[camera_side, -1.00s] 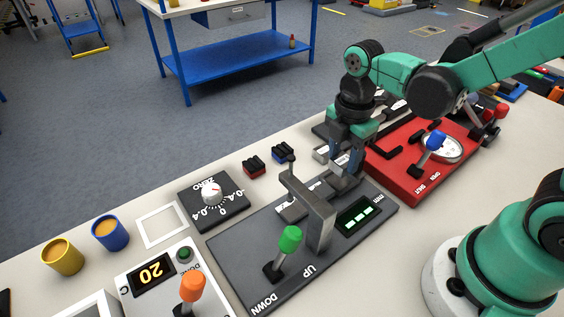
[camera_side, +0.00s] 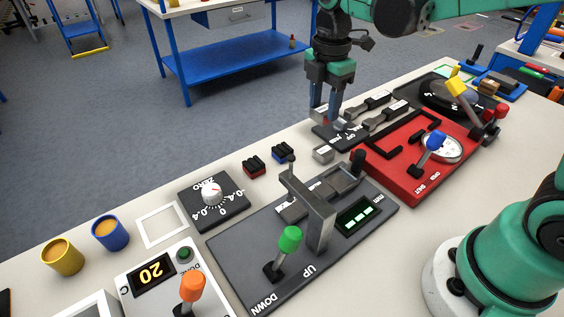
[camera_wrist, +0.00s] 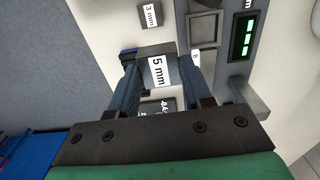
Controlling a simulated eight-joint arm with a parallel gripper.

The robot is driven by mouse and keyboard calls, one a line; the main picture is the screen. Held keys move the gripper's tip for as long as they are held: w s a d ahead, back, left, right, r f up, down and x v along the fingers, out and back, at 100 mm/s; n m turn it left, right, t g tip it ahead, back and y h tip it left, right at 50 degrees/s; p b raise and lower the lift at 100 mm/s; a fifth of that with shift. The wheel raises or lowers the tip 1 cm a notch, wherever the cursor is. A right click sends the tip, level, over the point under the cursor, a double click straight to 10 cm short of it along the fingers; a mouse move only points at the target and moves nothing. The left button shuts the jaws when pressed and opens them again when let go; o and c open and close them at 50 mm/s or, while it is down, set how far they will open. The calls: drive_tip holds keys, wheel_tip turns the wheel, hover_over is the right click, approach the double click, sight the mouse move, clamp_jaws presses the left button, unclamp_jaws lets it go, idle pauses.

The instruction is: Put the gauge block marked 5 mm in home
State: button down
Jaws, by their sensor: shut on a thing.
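The gauge block marked 5 mm (camera_wrist: 158,72) is between my fingers in the wrist view, its label facing the camera. My gripper (camera_side: 322,120) is shut on it, above the back of the bench. In the side view the fingers and their surroundings make the block hard to pick out. A block marked 3 mm (camera_wrist: 150,15) lies beyond it in the wrist view. A small light block (camera_side: 323,154) sits on the bench in front of my gripper. A dark plate (camera_side: 336,136) with pale labels lies beneath my fingers. I cannot tell which spot is home.
The grey jack panel (camera_side: 230,255) has an upright post, a green lever (camera_side: 290,238) and a lit display (camera_side: 358,215). A red panel (camera_side: 410,180) with a blue-handled lever and round gauge stands to the right. Wrench-like tools (camera_side: 368,105) lie behind. Red and blue slotted blocks stand left.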

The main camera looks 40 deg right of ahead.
wheel_tip(320, 180, up, 8)
hover_over(304, 142)
wheel_tip(304, 142, down, 19)
drive_tip(key=shift+f, duration=0.15)
drive_tip(key=shift+f, duration=0.1)
drive_tip(key=shift+c, duration=1.9)
unclamp_jaws()
